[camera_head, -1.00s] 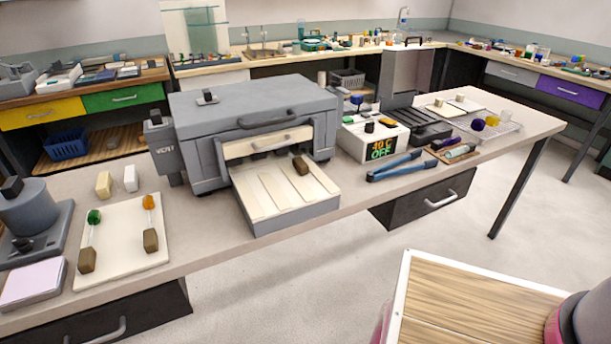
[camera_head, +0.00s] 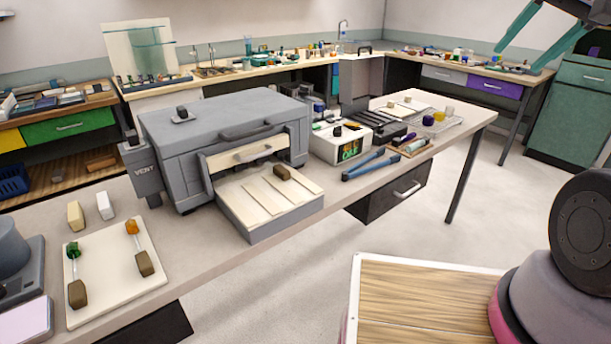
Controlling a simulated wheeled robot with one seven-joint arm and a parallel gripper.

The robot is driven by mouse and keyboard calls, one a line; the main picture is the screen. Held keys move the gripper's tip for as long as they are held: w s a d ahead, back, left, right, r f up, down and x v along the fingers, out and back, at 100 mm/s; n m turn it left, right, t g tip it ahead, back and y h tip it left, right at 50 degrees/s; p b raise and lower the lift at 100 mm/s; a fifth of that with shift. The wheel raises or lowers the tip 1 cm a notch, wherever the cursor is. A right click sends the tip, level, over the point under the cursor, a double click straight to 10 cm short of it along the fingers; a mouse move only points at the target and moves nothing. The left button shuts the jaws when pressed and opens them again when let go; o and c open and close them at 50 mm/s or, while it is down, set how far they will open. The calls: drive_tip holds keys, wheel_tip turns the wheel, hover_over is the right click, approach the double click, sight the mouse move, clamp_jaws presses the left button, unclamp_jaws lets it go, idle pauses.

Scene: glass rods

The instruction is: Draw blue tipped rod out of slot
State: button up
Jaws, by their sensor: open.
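A grey box-shaped oven (camera_head: 225,135) stands on the bench, with a wide front slot and a pale grooved tray (camera_head: 265,200) reaching out of it. A brown block (camera_head: 283,172) lies in one tray groove near the slot. It looks like the handles of the rods on the white board. I cannot make out a blue tip there; the slot's inside is dark. My gripper (camera_head: 538,50) is at the upper right, its teal fingers apart and empty, far from the oven.
A white board (camera_head: 105,285) holds a green-tipped rod (camera_head: 74,265) and an orange-tipped rod (camera_head: 138,245). Blue tongs (camera_head: 370,165) lie right of the tray, by the OFF display box (camera_head: 345,143).

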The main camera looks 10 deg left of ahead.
drive_tip(key=w+a+f+n+t+y, duration=0.2)
drive_tip(key=w+a+f+n, duration=0.5)
drive_tip(key=w+a+f, duration=1)
drive_tip(key=n+y, duration=0.6)
approach(287, 172)
drive_tip(key=shift+w+d+r+g, duration=0.25)
drive_tip(key=shift+w+d+g, duration=0.05)
drive_tip(key=shift+w, duration=0.1)
drive_tip(key=shift+s+a+f+n, duration=0.15)
drive_tip(key=shift+s+a+n, duration=0.05)
drive_tip(key=shift+s+n, duration=0.1)
drive_tip(key=x, duration=1.1)
